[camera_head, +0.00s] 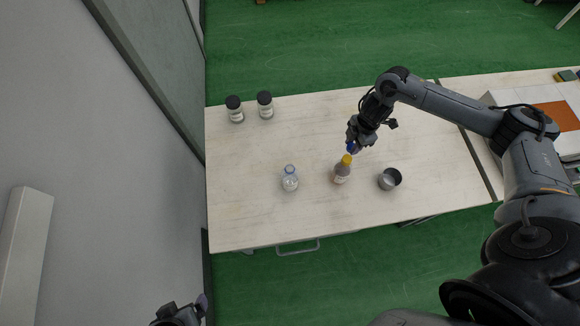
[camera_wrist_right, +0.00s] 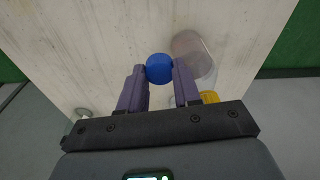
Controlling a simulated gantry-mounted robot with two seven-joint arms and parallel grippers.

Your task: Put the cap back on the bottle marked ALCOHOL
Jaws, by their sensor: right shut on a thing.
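My right gripper (camera_head: 353,147) is shut on a blue cap (camera_wrist_right: 159,68), held between the fingertips above the table, near the yellow-topped bottle in the head view. A clear bottle with a blue ring at its neck (camera_head: 290,183) stands upright and uncapped, left of the gripper. A brownish bottle with a yellow cap (camera_head: 341,174) stands between it and a metal cup. The labels are too small to read, so I cannot tell which is marked ALCOHOL. My left gripper (camera_head: 182,311) shows only partly at the bottom edge, away from the table; its opening is unclear.
The metal cup (camera_head: 389,179) stands right of the yellow-capped bottle. Two black-lidded jars (camera_head: 235,109) (camera_head: 266,106) stand at the table's back left. The pale table (camera_head: 245,215) is clear at the front left. A grey wall panel rises along its left side.

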